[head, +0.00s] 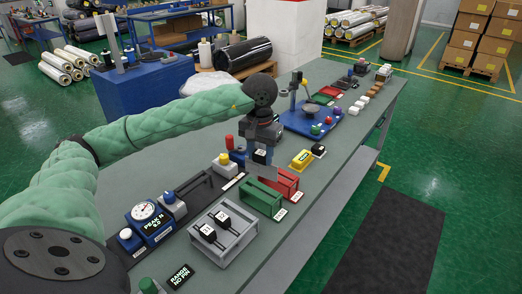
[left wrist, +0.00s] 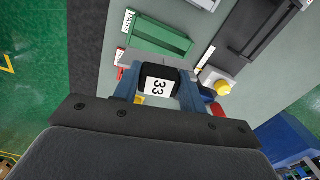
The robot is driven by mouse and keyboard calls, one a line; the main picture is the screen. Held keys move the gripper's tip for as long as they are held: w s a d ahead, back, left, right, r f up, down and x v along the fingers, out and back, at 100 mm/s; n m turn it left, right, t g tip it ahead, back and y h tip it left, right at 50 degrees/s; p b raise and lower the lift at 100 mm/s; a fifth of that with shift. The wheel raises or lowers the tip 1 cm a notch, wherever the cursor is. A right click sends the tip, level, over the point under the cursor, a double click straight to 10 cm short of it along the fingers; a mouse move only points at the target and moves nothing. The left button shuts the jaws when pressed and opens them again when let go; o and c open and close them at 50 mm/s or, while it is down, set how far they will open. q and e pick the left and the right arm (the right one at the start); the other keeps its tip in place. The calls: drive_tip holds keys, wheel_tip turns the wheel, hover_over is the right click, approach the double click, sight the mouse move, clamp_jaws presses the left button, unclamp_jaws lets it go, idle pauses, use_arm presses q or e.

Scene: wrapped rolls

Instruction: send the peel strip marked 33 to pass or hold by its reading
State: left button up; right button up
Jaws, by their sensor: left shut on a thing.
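My left gripper (head: 260,150) is shut on a black-topped peel strip (left wrist: 158,72). Its white label reads 33 in the left wrist view, and a pale flat piece hangs below it in the head view. The strip is held above the bench, behind the green tray (head: 262,198) and red tray (head: 297,192). The green tray, marked PASS, also shows in the left wrist view (left wrist: 158,38). The blue peel gauge (head: 146,214) has a dial and a display headed PEAK N; its digits are too small to trust. My right gripper is out of view.
A grey rack (head: 240,246) holds two black labelled strips at the near end. A small display (head: 181,276) reads RANGE NO PIN. A dark rail fixture (head: 198,190) lies left of the green tray. Yellow (head: 301,160) and black blocks and a blue station (head: 308,122) stand farther along.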

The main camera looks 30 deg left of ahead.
use_arm(q)
drive_tip(key=shift+s+a+m, duration=0.15)
drive_tip(key=shift+m, duration=0.65)
drive_tip(key=shift+m, duration=0.3)
